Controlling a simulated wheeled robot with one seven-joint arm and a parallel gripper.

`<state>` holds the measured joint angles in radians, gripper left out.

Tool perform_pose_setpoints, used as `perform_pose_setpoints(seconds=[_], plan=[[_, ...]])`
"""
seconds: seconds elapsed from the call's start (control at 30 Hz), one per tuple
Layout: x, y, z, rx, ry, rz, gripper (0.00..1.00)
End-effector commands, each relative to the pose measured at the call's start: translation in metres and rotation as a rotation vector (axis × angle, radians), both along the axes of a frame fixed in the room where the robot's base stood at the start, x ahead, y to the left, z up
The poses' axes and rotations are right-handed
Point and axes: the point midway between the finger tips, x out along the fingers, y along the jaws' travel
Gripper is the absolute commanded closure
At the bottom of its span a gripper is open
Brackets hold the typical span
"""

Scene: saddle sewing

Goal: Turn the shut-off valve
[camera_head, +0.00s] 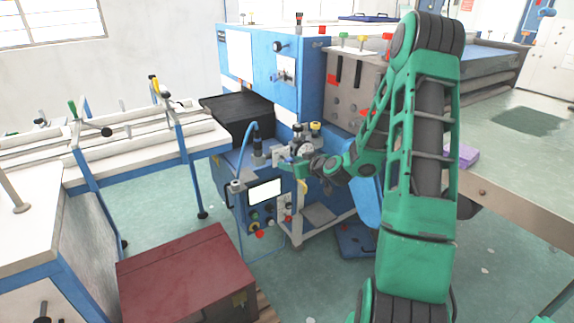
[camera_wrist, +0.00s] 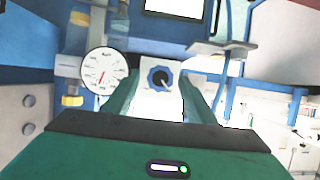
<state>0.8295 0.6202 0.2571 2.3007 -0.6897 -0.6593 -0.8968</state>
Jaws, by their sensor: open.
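The shut-off valve looks to be the round blue knob (camera_wrist: 160,77) with a dark centre and a pale pointer, set on a pale body in the wrist view. My gripper (camera_wrist: 159,86) is open, with one green finger on each side of the knob's pale body. I cannot tell whether the fingers touch it. In the head view my gripper (camera_head: 302,168) is at the fittings on the front of the blue machine. The knob cannot be made out there; my gripper and arm crowd that spot.
A round white gauge (camera_wrist: 104,75) with a red needle sits just left of the knob, beside brass fittings. In the head view a control panel (camera_head: 265,192) is below left of my gripper. A dark red box (camera_head: 187,275) stands on the floor.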

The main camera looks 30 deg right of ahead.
Motion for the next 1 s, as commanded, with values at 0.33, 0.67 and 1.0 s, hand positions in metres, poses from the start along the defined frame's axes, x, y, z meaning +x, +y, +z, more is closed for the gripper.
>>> perform_pose_setpoints(seconds=[0.33, 0.67, 1.0], plan=[[0.020, 0.001, -0.009, -0.001, 0.001, 0.000, 0.49], [0.020, 0.000, -0.009, 0.000, 0.001, -0.001, 0.78], [0.020, 0.000, -0.009, 0.019, 0.002, 0.000, 0.90]])
